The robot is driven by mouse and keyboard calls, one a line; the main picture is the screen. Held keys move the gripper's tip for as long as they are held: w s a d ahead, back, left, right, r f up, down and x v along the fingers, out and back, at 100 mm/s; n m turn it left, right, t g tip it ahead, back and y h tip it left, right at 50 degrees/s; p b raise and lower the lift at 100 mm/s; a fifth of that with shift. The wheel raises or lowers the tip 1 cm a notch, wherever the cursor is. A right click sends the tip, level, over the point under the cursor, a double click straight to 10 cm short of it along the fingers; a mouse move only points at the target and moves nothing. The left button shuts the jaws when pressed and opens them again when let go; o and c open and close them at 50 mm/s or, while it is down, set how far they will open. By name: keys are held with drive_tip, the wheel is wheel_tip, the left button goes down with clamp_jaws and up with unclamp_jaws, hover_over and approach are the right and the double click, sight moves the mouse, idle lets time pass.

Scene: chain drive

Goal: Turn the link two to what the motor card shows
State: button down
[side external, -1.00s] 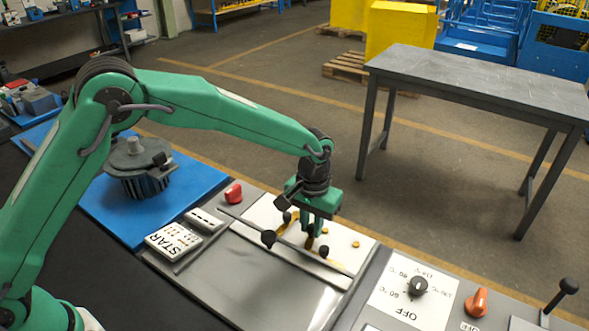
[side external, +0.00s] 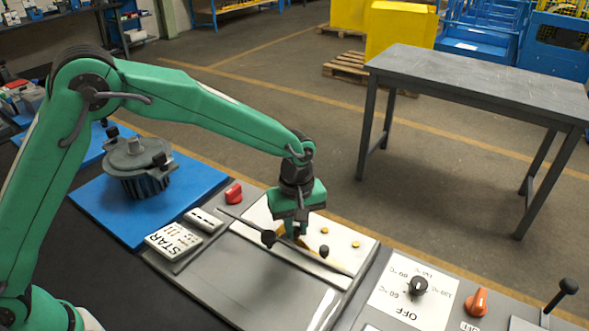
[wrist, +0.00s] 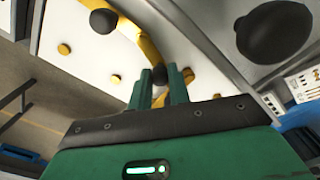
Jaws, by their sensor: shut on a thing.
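My gripper (side external: 290,228) is over the white terminal plate (side external: 345,262), with its fingers shut on the dark knob of a brass link. In the wrist view, my gripper (wrist: 160,92) closes around that knob (wrist: 160,75). A brass link (wrist: 148,47) runs from near the held knob toward a second black knob (wrist: 103,21). That free knob (side external: 323,251) also shows in the side view. I cannot tell which link is numbered two. The motor card (side external: 172,240), with the word STAR and small marks, lies left of the plate. My fingers partly hide the link.
A long grey bar with a black ball knob (side external: 268,238) crosses the panel close to my gripper. Brass studs (side external: 355,244) sit on the plate. A motor (side external: 138,165) stands on the blue mat (side external: 95,205). A dial (side external: 418,286) is at the right.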

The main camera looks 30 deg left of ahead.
drive_tip(key=shift+s+a+r+n, duration=0.1)
drive_tip(key=shift+s+n, duration=0.25)
drive_tip(key=shift+n, duration=0.65)
drive_tip(key=shift+s+a+n, duration=0.1)
drive_tip(key=shift+s+n, duration=0.2)
drive_tip(key=shift+n, duration=0.7)
drive_tip(key=c, duration=1.3)
unclamp_jaws()
drive_tip(key=shift+d, duration=0.1)
